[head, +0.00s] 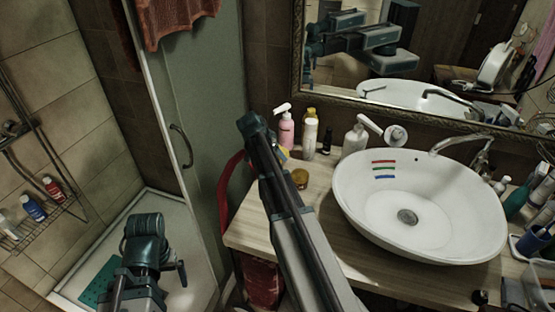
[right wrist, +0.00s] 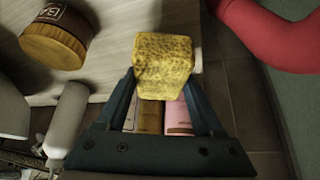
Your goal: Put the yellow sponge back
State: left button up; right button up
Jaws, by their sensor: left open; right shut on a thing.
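The yellow sponge (right wrist: 163,65) is held between the fingertips of my right gripper (right wrist: 165,85) in the right wrist view. It appears near the edge of the wooden counter (right wrist: 110,85), with dark floor tiles showing beyond. In the head view my right arm reaches up from the bottom centre to the counter's left end and hides most of its gripper and the sponge. My left gripper (head: 172,272) is low at the left in front of the shower tray, open and away from the counter.
A jar (right wrist: 55,38) with an orange-brown side stands on the counter. A pink pump bottle (head: 287,130) and several other bottles stand behind it. The white basin (head: 420,240) fills the counter's right side. A red cloth-like thing (head: 228,195) hangs at the left end.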

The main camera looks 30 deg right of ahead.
jog(key=shift+w+d, duration=0.2)
jog(key=shift+d, duration=0.05)
jog(key=shift+w+d+f, duration=0.1)
jog(key=shift+w+d, duration=0.2)
jog(key=shift+d, duration=0.1)
notch_tip(320, 180, down, 4)
jog(key=b, duration=0.3)
jog(key=shift+s+a+r+b, duration=0.1)
jog(key=shift+s+r+b, duration=0.05)
jog(key=shift+r+b, duration=0.15)
jog(key=shift+f, duration=0.2)
jog(key=o, duration=1.2)
jog(key=shift+r, duration=0.15)
